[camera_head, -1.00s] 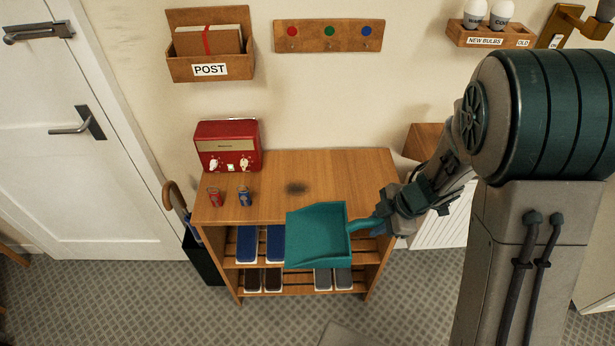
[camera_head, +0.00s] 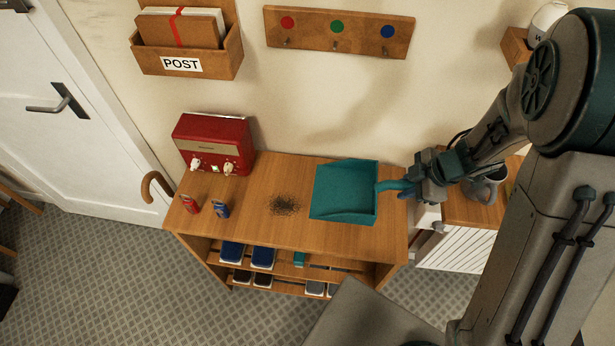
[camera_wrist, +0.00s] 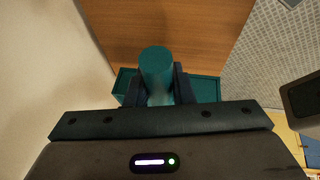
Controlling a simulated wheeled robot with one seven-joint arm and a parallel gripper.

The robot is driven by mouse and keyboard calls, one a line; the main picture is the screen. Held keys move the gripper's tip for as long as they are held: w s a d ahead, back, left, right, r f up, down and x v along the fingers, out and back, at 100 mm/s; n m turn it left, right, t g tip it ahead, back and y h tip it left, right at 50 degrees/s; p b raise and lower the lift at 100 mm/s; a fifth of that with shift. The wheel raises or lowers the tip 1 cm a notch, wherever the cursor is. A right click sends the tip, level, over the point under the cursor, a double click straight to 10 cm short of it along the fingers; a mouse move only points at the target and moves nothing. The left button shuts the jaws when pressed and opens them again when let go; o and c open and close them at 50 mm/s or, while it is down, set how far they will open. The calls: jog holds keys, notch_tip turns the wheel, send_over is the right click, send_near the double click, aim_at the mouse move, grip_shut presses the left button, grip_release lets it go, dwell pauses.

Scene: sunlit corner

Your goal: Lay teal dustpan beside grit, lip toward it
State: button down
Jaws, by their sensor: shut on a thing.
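The teal dustpan (camera_head: 345,190) is over the right part of the wooden shelf top, its pan to the left and its handle to the right. My gripper (camera_head: 408,187) is shut on the dustpan's handle. The dark patch of grit (camera_head: 283,205) lies on the shelf top (camera_head: 270,175), left of the pan, with bare wood between. The pan's open side appears to face the grit. I cannot tell whether the pan touches the wood. In the wrist view the handle (camera_wrist: 156,68) is between the fingers, and part of the pan (camera_wrist: 207,89) shows beyond.
A red radio-like box (camera_head: 212,144) stands at the back left of the shelf top. A grey mug (camera_head: 484,187) is on the right-hand cabinet. Shoes fill the shelves below.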

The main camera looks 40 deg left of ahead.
jog(key=shift+w, duration=0.35)
notch_tip(320, 180, down, 10)
jog(key=b, duration=0.3)
jog(key=shift+s, duration=0.1)
jog(key=c, duration=1.3)
grip_release()
jog(key=shift+o, duration=0.2)
